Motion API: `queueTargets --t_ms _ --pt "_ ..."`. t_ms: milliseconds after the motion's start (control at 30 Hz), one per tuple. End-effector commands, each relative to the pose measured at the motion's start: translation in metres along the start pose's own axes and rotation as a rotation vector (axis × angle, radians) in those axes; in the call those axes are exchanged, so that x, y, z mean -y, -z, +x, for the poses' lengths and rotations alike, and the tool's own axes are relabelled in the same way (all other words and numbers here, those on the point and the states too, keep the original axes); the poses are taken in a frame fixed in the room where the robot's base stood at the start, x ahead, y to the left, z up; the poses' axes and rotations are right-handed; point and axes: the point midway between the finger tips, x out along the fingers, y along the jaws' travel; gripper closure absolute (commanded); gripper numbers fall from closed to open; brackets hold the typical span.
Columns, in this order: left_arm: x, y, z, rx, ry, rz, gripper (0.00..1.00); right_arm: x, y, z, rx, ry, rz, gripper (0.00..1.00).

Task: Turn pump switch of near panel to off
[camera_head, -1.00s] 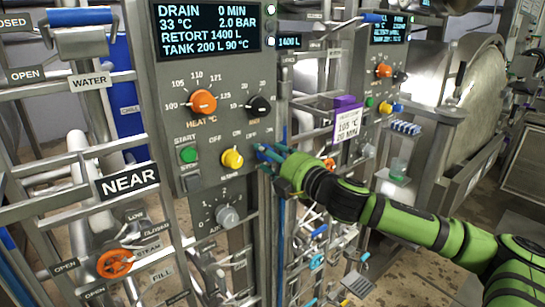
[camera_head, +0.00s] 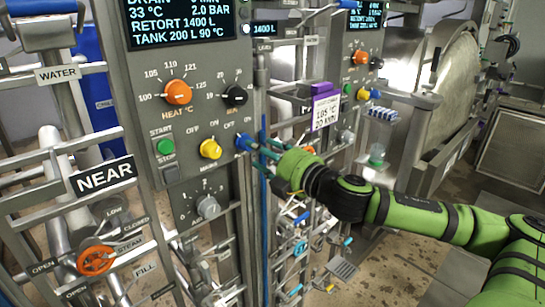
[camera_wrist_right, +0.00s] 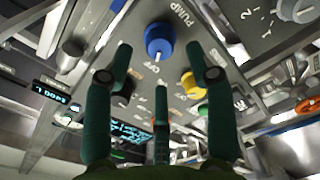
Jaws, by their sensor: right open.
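The near panel (camera_head: 190,125) is a grey upright box at left centre, above a NEAR sign (camera_head: 104,177). Its pump switch is a blue round knob (camera_head: 243,142) at the panel's right edge. In the right wrist view the blue knob (camera_wrist_right: 159,40) shows beyond the fingertips, beside the words PUMP and OFF. A pale mark shows on its lower side; I cannot tell its exact setting. My right gripper (camera_head: 264,152) is open and empty, its green fingers just right of the knob. In the wrist view its fingers (camera_wrist_right: 160,70) are spread below the knob. My left gripper is out of view.
A yellow knob (camera_head: 210,149), green start button (camera_head: 166,146), orange heat knob (camera_head: 178,92) and black knob (camera_head: 235,96) sit close by on the panel. A purple-topped tag (camera_head: 325,107) and a second panel (camera_head: 355,75) stand to the right. Pipes and valves fill the area below.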

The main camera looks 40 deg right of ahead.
Motion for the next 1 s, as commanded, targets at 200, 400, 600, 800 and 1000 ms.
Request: queueTargets --t_ms 200,400,600,800,1000 --pt "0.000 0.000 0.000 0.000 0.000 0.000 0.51 0.001 0.001 -0.018 -0.002 0.001 0.005 0.44" --pt "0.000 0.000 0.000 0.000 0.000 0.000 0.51 0.000 0.001 -0.026 -0.001 0.000 0.000 0.44" --pt "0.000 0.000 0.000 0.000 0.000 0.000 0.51 -0.001 0.001 -0.027 -0.001 -0.001 -0.001 0.44" --pt "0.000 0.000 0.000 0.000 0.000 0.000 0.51 -0.001 0.001 -0.026 -0.001 -0.001 -0.002 0.44" --pt "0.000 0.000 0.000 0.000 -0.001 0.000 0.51 -0.001 0.001 -0.026 -0.001 -0.001 -0.002 0.44"
